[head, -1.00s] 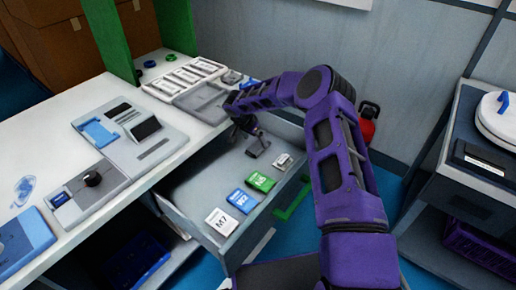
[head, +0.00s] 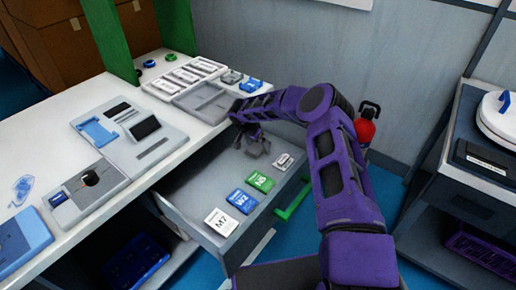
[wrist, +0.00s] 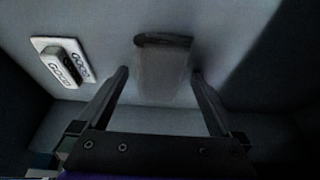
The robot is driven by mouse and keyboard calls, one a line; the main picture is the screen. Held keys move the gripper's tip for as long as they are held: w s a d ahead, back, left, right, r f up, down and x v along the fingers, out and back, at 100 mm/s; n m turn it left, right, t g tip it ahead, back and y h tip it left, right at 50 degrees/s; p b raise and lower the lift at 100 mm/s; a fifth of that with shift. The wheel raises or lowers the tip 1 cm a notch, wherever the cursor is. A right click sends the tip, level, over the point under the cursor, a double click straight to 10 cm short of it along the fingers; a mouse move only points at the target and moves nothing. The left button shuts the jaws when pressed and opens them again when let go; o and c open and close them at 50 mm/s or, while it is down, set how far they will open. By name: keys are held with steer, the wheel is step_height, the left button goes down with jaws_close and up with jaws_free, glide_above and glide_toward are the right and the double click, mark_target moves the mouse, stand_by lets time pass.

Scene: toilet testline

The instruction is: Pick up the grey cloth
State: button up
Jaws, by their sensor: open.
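The grey cloth (head: 262,149) lies in the open drawer (head: 190,196), towards its far end. In the wrist view the cloth (wrist: 163,82) looks like a small folded grey piece with a darker top edge. My gripper (head: 250,138) is down in the drawer at the cloth. In the wrist view my gripper (wrist: 160,74) is open, with one finger on each side of the cloth and a visible gap to the left finger. The right fingertip is very close to the cloth; I cannot tell whether it touches.
A white labelled block (head: 284,161) lies near the cloth. Green (head: 260,181), blue (head: 239,200) and white M7 (head: 220,222) blocks line the drawer's near part. Drawer walls surround my gripper.

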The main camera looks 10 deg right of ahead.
mark_target(257, 146)
steer(key=shift+f, duration=0.1)
steer(key=c, duration=1.3)
steer(key=shift+o, duration=0.2)
steer(key=shift+r+p, duration=0.3)
steer(key=shift+p, duration=0.1)
step_height(257, 146, up, 18)
steer(key=p, duration=0.1)
steer(key=shift+f, duration=0.1)
